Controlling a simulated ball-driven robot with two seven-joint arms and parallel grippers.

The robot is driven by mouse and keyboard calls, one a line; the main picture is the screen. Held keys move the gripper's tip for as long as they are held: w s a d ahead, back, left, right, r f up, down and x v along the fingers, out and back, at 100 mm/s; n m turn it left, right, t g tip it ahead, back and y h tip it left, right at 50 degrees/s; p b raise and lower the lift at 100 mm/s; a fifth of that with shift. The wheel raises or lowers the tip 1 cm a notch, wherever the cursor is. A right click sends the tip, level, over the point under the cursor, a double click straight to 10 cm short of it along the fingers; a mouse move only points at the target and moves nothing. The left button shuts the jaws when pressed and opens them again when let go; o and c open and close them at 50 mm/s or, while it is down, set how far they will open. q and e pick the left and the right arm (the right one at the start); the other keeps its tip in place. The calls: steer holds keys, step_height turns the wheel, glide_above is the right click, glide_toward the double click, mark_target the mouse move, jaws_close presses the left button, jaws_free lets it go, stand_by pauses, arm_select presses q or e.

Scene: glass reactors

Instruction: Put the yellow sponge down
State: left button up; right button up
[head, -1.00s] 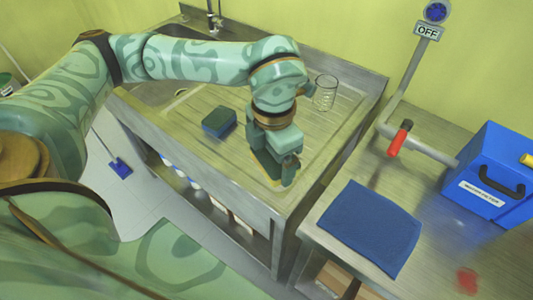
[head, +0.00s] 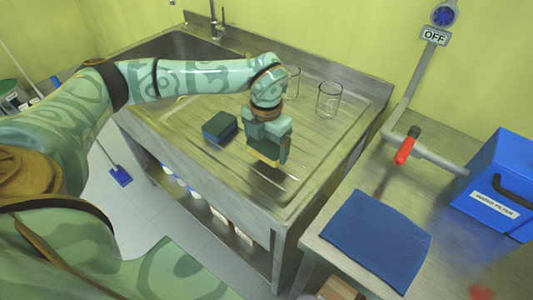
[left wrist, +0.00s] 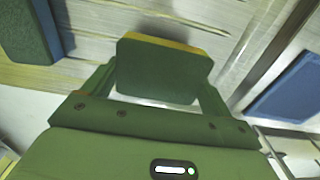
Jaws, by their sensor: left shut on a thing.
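The yellow sponge (head: 262,157) has a dark green top and a thin yellow layer. It is between the fingers of my left gripper (head: 270,150), over the ribbed drainboard (head: 185,135) of the steel sink unit. I cannot tell whether it touches the board. In the left wrist view the sponge (left wrist: 165,68) shows its green face and a yellow far edge, with a finger on either side. My right gripper is not in view.
A blue sponge with a green top (head: 219,127) lies on the drainboard, left of my gripper. Glass beakers (head: 329,100) stand behind. A blue mat (head: 375,240) and a blue water filter box (head: 500,185) are on the right-hand table. The drainboard's front is clear.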

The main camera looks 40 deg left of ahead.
mark_target(266, 152)
arm_select(q)
steer(key=f, duration=0.2)
steer(key=f+b, duration=0.1)
steer(key=f, duration=0.1)
steer(key=shift+w+a, duration=0.2)
steer(key=shift+w, duration=0.05)
steer(key=shift+r, duration=0.1)
steer(key=o, duration=0.7)
steer(key=shift+r, duration=0.15)
step_height(266, 152, up, 12)
steer(key=p, duration=0.2)
steer(key=shift+p, duration=0.4)
steer(key=shift+s+f, duration=0.15)
steer(key=shift+f, duration=0.05)
